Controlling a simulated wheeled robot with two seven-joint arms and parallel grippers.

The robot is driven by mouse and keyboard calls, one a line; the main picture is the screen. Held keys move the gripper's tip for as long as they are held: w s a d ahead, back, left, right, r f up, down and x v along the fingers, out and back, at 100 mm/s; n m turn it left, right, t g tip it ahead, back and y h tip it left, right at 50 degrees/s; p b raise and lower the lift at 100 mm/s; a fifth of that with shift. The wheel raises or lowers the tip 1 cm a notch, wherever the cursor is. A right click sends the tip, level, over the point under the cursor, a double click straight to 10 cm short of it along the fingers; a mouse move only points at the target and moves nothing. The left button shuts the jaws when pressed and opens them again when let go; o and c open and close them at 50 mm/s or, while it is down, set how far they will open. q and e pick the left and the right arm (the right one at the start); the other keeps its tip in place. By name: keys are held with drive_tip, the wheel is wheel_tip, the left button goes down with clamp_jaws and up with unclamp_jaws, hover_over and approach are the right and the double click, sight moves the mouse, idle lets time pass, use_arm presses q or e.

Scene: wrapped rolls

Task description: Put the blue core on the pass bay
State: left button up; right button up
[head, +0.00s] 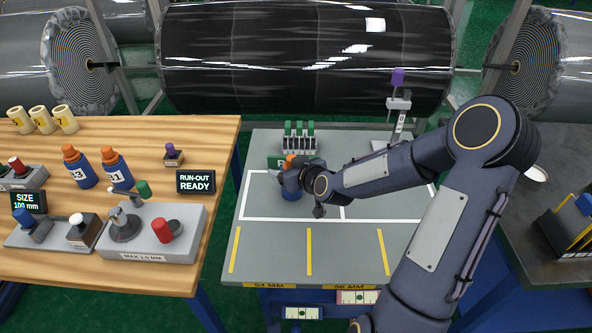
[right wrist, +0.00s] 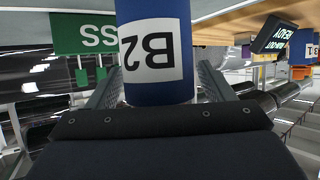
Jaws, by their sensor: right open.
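A blue core (head: 291,190) with an orange top stands on the grey table, inside the left part of the white outline. This is the pass bay (head: 263,207), below a green sign (head: 279,162) that is partly hidden. My right gripper (head: 295,179) is at the core, and its wrist hides part of it. In the right wrist view the blue core (right wrist: 156,20), labelled B2, is between the two open fingers. The green sign (right wrist: 95,34) shows behind it, with "SS" readable. My left gripper is not in view.
Two more blue cores with orange tops, one here (head: 78,167) and one here (head: 117,170), stand on the wooden table (head: 215,150). Green-topped pieces (head: 299,138) stand behind the bay. A purple-topped stand (head: 397,88) is at the back right. The front of the grey table is clear.

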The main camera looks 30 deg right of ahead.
drive_tip(key=p+v, duration=0.2)
drive_tip(key=v, duration=1)
drive_tip(key=s+a+r+g+y, duration=0.1)
drive_tip(key=s+a+g, duration=0.1)
drive_tip(key=s, duration=0.4)
drive_tip(key=s+a+r+m+g+y, duration=0.1)
drive_tip(key=s+a+r+g, duration=0.1)
drive_tip(key=s+a, duration=0.3)
drive_tip(key=s+a+r+m+g+y, duration=0.1)
drive_tip(key=s+a+g, duration=0.2)
drive_tip(key=s, duration=0.5)
drive_tip(key=shift+s+a+r, duration=0.35)
drive_tip(key=shift+s+r, duration=0.05)
